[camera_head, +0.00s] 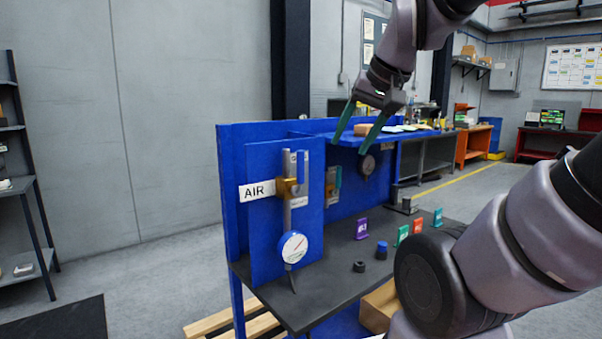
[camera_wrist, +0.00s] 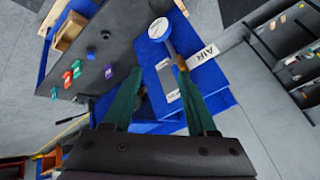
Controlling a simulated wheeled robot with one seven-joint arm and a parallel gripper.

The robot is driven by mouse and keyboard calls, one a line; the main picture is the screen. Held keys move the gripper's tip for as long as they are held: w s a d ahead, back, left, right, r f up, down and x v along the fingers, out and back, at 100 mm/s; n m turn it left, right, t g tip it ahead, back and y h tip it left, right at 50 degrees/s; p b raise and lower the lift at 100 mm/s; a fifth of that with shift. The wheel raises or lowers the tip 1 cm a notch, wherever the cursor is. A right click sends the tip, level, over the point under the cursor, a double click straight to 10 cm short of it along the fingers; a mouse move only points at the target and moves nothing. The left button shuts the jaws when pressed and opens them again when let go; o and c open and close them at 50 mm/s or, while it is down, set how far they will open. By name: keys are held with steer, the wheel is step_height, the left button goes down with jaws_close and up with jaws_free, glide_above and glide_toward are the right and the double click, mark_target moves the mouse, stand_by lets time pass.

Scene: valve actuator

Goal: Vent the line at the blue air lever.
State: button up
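The blue air lever (camera_head: 301,167) stands upright on a brass valve (camera_head: 287,188) beside the white AIR sign (camera_head: 257,191), on a grey pipe against a blue panel. A round white gauge (camera_head: 293,247) sits below the valve. My gripper (camera_head: 349,147) is open and empty, pointing down, above and to the right of the valve in the head view. In the wrist view my gripper (camera_wrist: 157,72) has its green fingers spread, the right one overlapping the pipe area near the AIR sign (camera_wrist: 203,54). I cannot make out the lever there; the finger probably covers it.
Purple, red and green tags (camera_head: 362,229) and small caps (camera_head: 381,250) stand on the dark bench top (camera_head: 320,290).

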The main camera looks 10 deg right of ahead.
steer(key=w+a+r+g, duration=0.2)
steer(key=w+r+g, duration=0.1)
steer(key=w, duration=0.7)
steer(key=g+h, duration=0.2)
steer(key=g, duration=0.1)
glide_above(301, 165)
steer(key=shift+w+d+f, duration=0.1)
steer(key=shift+w+f, duration=0.1)
steer(key=shift+f, duration=0.25)
steer(key=shift+w+d+f, duration=0.1)
steer(key=shift+w+f, duration=0.05)
steer(key=shift+f, duration=0.3)
steer(key=shift+w+f+g, duration=0.1)
steer(key=shift+w+g, duration=0.1)
steer(key=shift+g, duration=0.1)
steer(key=shift+a+f, duration=0.1)
steer(key=shift+f, duration=0.15)
step_height(301, 165, down, 10)
steer(key=shift+f, duration=0.15)
jaws_close()
